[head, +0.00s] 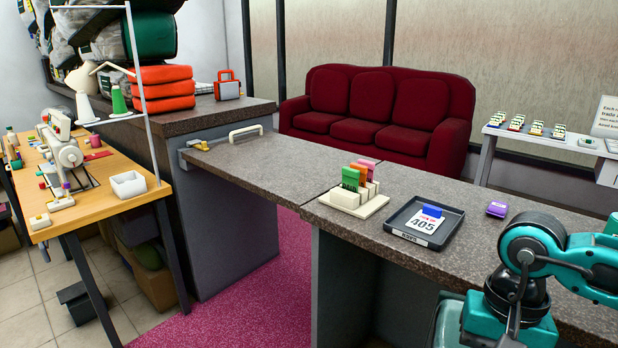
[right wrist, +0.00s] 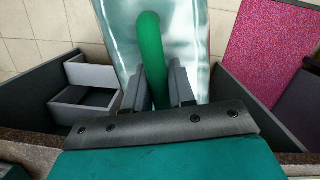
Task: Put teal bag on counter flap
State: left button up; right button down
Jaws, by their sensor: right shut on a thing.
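My right gripper (right wrist: 160,88) is shut on the green handle (right wrist: 150,45) of the teal bag (right wrist: 195,50), which hangs below it in the right wrist view. In the head view, part of the bag (head: 446,322) shows at the bottom, beside my teal right arm and in front of the counter; the fingertips are hidden there. The counter flap (head: 265,168) is a speckled grey slab bridging the gap between the two counters. It lies flat, with a pale handle (head: 246,132) and a brass latch (head: 190,147) at its far left end. My left gripper is not in view.
A card holder (head: 345,203), a black tray (head: 400,236) with a 405 card and a purple item (head: 497,209) stand on the right counter. Orange folded bundles (head: 165,88) sit on the left counter. The flap's top is mostly clear.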

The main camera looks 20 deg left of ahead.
aim_at(285, 166)
jog(key=i+j, duration=0.1)
jog(key=j, duration=0.35)
jog(key=i+j, duration=0.1)
jog(key=j, duration=0.35)
jog(key=i+j, duration=0.1)
jog(key=j, duration=0.35)
jog(key=i+j, duration=0.1)
jog(key=j, duration=0.35)
jog(key=i+j, duration=0.1)
jog(key=j, duration=0.35)
jog(key=i+j, duration=0.1)
jog(key=j, duration=0.35)
jog(key=i+j, duration=0.1)
jog(key=j, duration=0.35)
